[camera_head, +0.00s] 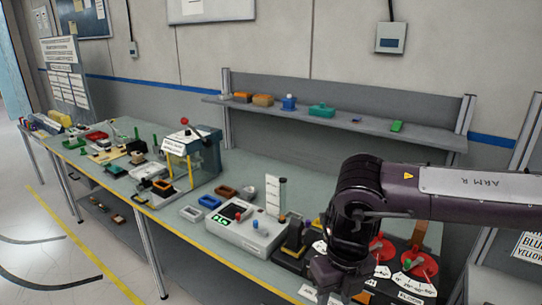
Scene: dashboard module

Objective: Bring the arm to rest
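My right arm (470,191), marked "ARM R", comes in from the right edge and bends down at a dark joint over the right end of the workbench. My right gripper (335,283) points down in front of the dial panel, low in the view. Its fingers are too dark and small to tell whether they are open or shut, or whether they touch anything. My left arm and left gripper are not in view. The arm hides part of the panel with the red dials (417,266).
The long workbench (150,205) holds a white console (240,232) with a green display, a blue-grey press (205,150) with a red knob, and small trays. A wall shelf (360,125) above carries small coloured items. Open floor (40,260) lies at the left.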

